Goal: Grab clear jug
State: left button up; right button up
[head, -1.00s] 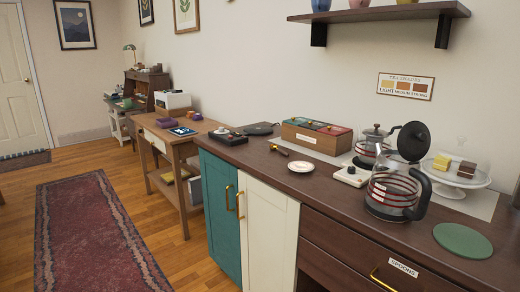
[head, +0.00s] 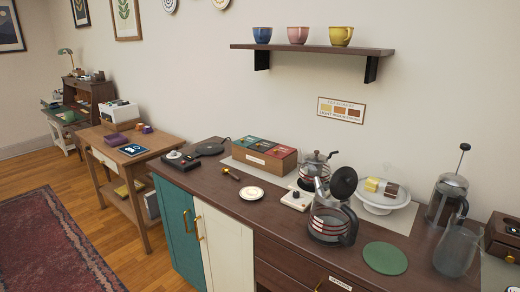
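A clear jug (head: 455,252) stands upright on the dark wood counter (head: 292,228) at the right of the head view. It is transparent, looks empty, and has its handle at the upper right. Neither of my grippers is in view.
A French press (head: 447,198) stands close behind the jug. A green round mat (head: 385,258) lies to its left, then a glass kettle (head: 331,222) with red stripes and its lid raised. A cake stand (head: 382,201) is behind. A wooden box (head: 503,238) stands at the right edge.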

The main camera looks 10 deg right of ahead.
aim_at(453, 255)
jog(key=z, duration=1.75)
